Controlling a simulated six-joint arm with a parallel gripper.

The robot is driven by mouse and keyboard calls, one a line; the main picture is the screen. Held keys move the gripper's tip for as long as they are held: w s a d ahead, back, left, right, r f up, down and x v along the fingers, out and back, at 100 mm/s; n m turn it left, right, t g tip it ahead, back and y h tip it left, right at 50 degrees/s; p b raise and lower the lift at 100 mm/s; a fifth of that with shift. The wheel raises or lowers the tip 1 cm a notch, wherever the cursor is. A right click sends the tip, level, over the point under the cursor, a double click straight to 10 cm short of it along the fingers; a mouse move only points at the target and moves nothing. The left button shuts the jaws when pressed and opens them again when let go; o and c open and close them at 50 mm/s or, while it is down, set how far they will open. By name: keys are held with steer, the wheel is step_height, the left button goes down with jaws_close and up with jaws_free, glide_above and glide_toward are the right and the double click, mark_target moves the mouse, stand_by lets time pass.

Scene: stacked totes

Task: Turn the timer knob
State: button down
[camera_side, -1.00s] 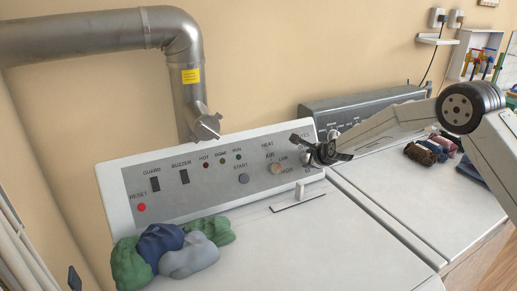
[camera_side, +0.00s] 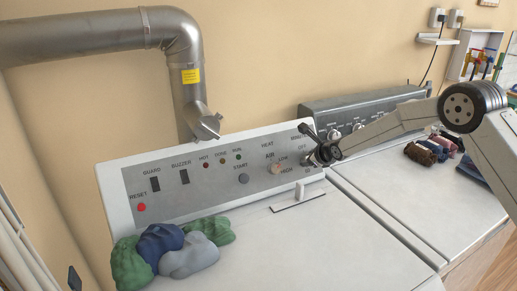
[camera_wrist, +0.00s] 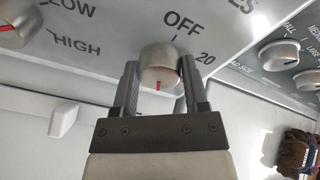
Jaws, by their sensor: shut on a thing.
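The timer knob (camera_wrist: 160,58) is a round silver knob with a red mark on its face, on the dryer's control panel. In the wrist view the red mark points down, away from the word OFF above the knob; the number 20 is at its upper right. My gripper (camera_wrist: 165,84) is shut on the knob, with one dark finger on each side. In the side view my gripper (camera_side: 314,157) is at the right end of the panel (camera_side: 215,193) and hides the knob.
The heat knob (camera_side: 276,169) is just left of my gripper. A white lint-screen handle (camera_side: 300,191) stands up from the dryer top below it. A grey washer panel (camera_side: 365,108) is behind the arm.

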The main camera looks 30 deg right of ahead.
steer(key=shift+m, duration=0.7)
steer(key=shift+c, duration=1.9)
jaws_free()
steer(key=shift+s+r, duration=0.1)
steer(key=v, duration=0.7)
steer(key=shift+s, duration=0.25)
steer(key=shift+r, duration=0.1)
steer(key=shift+o, duration=1.3)
